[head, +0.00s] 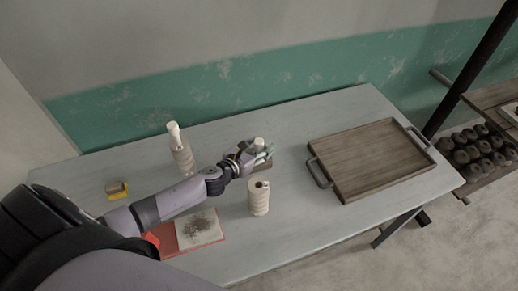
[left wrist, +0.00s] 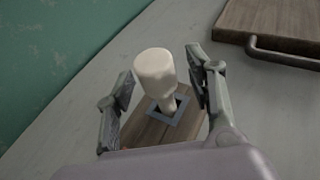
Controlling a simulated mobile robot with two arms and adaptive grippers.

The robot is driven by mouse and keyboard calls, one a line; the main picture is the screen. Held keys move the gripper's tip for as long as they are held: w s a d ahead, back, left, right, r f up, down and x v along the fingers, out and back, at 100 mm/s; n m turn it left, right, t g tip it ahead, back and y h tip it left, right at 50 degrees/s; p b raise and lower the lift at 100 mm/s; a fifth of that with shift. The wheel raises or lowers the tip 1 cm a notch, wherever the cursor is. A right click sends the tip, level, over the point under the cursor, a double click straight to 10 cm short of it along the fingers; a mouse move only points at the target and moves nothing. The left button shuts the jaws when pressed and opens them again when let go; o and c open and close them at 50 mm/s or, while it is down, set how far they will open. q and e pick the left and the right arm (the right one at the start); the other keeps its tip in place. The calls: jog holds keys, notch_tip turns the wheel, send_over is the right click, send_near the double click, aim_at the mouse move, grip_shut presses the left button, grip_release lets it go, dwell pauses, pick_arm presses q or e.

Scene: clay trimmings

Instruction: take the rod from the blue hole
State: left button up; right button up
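A pale rod (left wrist: 155,72) with a thick rounded top and a narrower lower part stands in a hole framed in blue-grey (left wrist: 183,104) on a wooden block (left wrist: 142,130). In the head view the rod's top (head: 259,143) shows at my left gripper (head: 255,155), and the block is mostly hidden by the hand. In the left wrist view my left gripper (left wrist: 160,68) is open, one finger on each side of the rod, with visible gaps between. The rod leans slightly in that view. My right gripper is not in view.
A wooden tray (head: 322,158) with dark handles lies to the right. A yellow item (head: 117,193) and a speckled slab (head: 198,229) lie left.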

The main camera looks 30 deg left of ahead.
pick_arm(q)
grip_shut()
dwell(0.4)
jog(key=shift+r, duration=0.15)
